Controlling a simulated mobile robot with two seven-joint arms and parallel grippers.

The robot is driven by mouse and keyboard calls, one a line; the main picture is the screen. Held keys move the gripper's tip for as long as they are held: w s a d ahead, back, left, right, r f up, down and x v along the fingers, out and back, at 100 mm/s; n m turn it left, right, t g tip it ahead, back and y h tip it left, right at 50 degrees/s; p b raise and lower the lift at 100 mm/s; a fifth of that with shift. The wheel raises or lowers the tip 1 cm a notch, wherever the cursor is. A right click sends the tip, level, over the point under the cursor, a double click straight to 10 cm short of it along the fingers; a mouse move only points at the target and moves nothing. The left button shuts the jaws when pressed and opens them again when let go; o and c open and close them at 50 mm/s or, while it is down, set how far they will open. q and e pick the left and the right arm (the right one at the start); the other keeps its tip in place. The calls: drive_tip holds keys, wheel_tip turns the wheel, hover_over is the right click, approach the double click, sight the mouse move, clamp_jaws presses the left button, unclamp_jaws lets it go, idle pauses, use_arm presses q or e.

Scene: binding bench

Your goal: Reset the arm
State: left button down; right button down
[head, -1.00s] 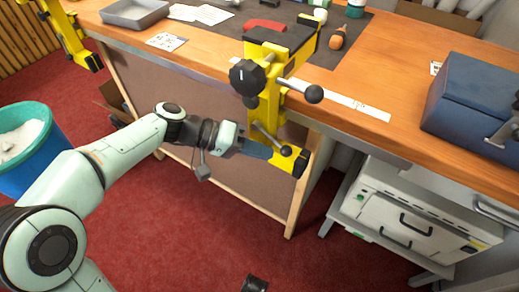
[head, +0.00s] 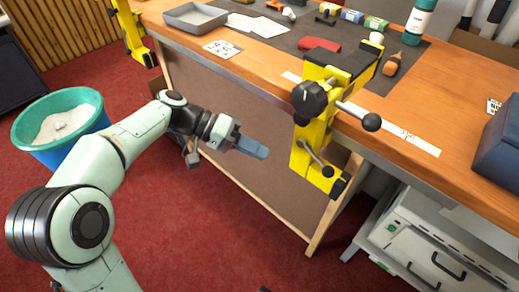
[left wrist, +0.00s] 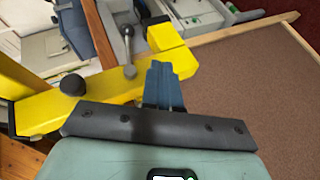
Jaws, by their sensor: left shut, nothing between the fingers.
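My left arm reaches in from the left in the head view. Its gripper (head: 252,148) is shut and empty, held in the air in front of the workbench's brown front panel. The blue fingers point right, toward the yellow clamp (head: 306,143) on the bench edge, with a gap between them in the head view. In the left wrist view the gripper's shut fingers (left wrist: 163,85) show in front of the yellow clamp (left wrist: 85,104). My right gripper is not clearly in view.
The workbench (head: 415,125) carries a grey tray (head: 195,16), papers, a red object (head: 319,44), an orange-handled tool (head: 391,64) and a blue box (head: 500,142). A teal bin (head: 62,155) stands at left. A white drawer unit (head: 430,240) stands below right. Red carpet is open in front.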

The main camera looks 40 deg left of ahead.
idle(0.3)
